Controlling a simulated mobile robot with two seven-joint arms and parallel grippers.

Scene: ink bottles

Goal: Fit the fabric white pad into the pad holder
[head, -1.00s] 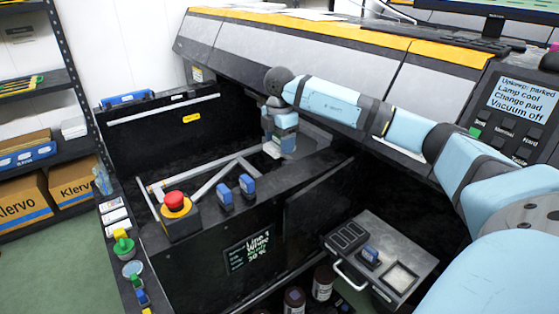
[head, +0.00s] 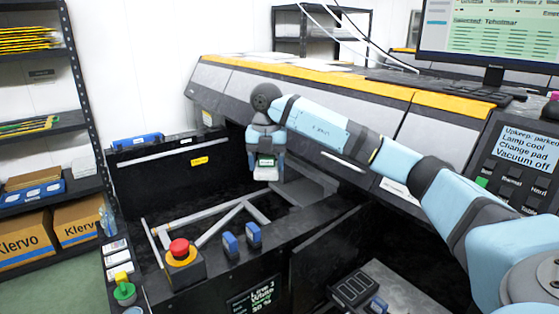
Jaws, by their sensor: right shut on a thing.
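My right gripper (head: 266,166) is shut on a small white pad (head: 266,174) with a dark green part just above it. It points down and holds the pad over the open bay of the printer. The pad seems to hang clear of the grey rail (head: 300,184) behind and right of it, but the exact gap is hard to tell. I cannot make out the pad holder clearly. My left gripper is not in view.
A red stop button (head: 180,248) and two blue-topped parts (head: 242,240) stand on the bay's front edge. Grey bars (head: 218,222) cross the bay. A black panel (head: 160,180) bounds it at left. The sloped printer cover (head: 300,115) lies behind my right arm.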

